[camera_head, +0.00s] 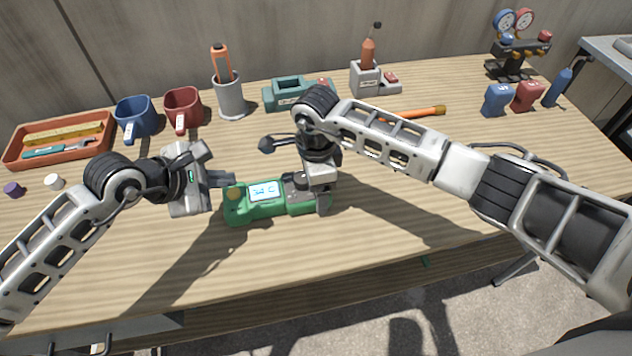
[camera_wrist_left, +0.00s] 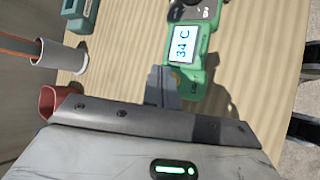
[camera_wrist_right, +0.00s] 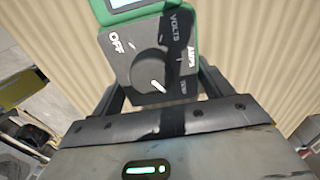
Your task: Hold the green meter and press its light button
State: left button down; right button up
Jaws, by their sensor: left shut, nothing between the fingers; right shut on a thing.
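The green meter (camera_head: 274,210) is at the middle of the bench, its screen facing up. The screen is bright pale blue with dark characters and reads "34 C" in the left wrist view (camera_wrist_left: 183,50). My right gripper (camera_head: 322,203) is shut on the grey dial end of the meter; the right wrist view shows the dial (camera_wrist_right: 150,68) between its fingers. My left gripper (camera_head: 228,181) is shut and empty, its tips at the meter's other end, by a round yellowish button (camera_head: 235,192). The tips partly cover that end; I cannot tell whether they touch the button.
Behind stand an orange tray (camera_head: 108,124), a blue mug (camera_head: 137,119), a red mug (camera_head: 183,108), a grey cup (camera_head: 230,100) and a teal holder (camera_head: 283,103). Gauges (camera_head: 516,52) stand at back right. The bench front is clear.

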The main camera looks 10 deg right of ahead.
pick_arm(q)
jog(key=shift+r, duration=2.35)
pick_arm(e)
jog(key=o, duration=1.3)
jog(key=shift+r, duration=0.1)
pick_arm(q)
notch_tip(320, 180, up, 5)
jog(key=p, duration=0.5)
send_over(228, 195)
pick_arm(e)
notch_tip(228, 195, up, 8)
jog(key=shift+r, duration=0.45)
pick_arm(q)
jog(key=shift+r, duration=0.1)
